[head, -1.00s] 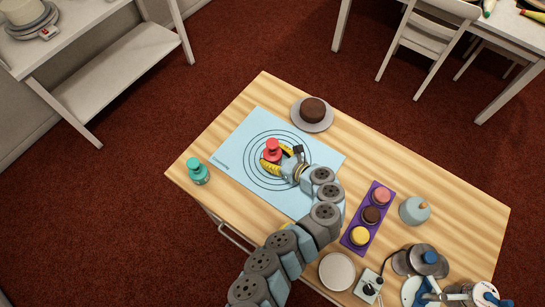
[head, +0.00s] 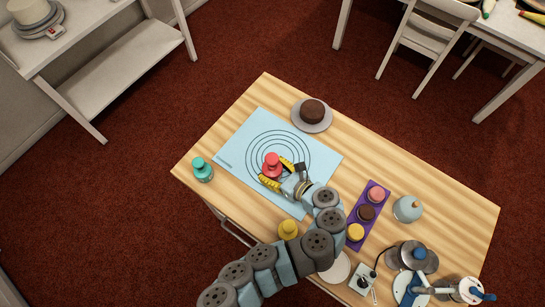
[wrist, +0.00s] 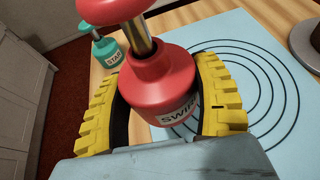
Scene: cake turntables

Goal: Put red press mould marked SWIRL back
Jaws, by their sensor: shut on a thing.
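The red press mould (head: 271,165) has a round knob on top and a label reading SWIRL in the wrist view (wrist: 165,95). My gripper (head: 278,173) has its two yellow ribbed fingers closed around the mould's body, which stands upright between them. The mould appears over the blue mat (head: 240,145) with printed circles, left of their centre; whether its base touches the mat I cannot tell. A teal press mould (head: 202,171) stands at the table's left corner; its label, in the wrist view (wrist: 108,52), seems to read STAR. A yellow knobbed piece (head: 288,229) stands near the front edge beside my arm.
A chocolate cake on a grey plate (head: 326,122) stands at the back. A purple tray (head: 355,220) with small round cakes, a grey-blue domed item (head: 407,209), a white disc and turntable gear fill the right side. Bare wood lies between teal and yellow pieces.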

